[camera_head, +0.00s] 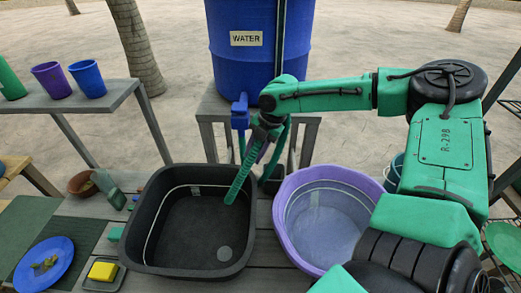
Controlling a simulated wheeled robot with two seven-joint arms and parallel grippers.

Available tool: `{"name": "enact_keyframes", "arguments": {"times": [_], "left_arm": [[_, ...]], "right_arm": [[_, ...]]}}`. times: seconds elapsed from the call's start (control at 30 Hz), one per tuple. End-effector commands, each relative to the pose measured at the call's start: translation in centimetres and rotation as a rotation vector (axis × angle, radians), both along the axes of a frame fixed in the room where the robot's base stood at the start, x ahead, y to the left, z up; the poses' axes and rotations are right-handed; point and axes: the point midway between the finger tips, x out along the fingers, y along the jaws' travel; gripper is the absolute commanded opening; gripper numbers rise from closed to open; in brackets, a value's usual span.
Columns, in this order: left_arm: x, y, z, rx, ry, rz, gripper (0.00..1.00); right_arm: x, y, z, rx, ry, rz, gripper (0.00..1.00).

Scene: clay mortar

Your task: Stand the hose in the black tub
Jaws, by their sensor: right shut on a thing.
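The black tub (133,238) stands on the grey table in the middle, with a light line around its inside and a pale round spot on its floor. My right gripper (265,132) is at the tap area in front of the blue water barrel, shut on the green ribbed hose (240,178). The hose slants down and to the left from the gripper, and its lower end shows over the back right part of the tub. I cannot tell whether that end touches the tub. My left gripper is not in view.
A purple basin (286,228) stands right of the tub. The blue barrel (243,65) with a blue tap (240,112) stands behind. Left of the tub are a yellow sponge (102,271), a blue plate (62,250) and a brown bowl (80,184). Cups stand on a side table (115,95).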

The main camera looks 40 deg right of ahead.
Motion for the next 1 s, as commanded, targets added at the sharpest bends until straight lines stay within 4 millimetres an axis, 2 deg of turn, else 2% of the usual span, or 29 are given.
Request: {"name": "enact_keyframes", "arguments": {"times": [0.03,0.2,0.6,0.8,1.0], "left_arm": [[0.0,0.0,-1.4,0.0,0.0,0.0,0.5],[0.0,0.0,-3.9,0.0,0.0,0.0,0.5],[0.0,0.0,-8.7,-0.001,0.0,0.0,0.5],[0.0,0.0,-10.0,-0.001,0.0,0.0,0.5],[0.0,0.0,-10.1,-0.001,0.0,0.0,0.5]], "right_arm": [[0.1,0.4,-1.4,-0.001,-0.001,0.003,0.0],[0.3,1.6,-3.6,0.0,-0.001,0.002,0.0],[0.8,4.5,-8.6,0.0,-0.001,0.002,0.0],[0.9,5.6,-10.1,0.0,0.0,0.001,0.0],[1.0,5.8,-10.2,0.0,-0.001,0.001,0.0]]}}
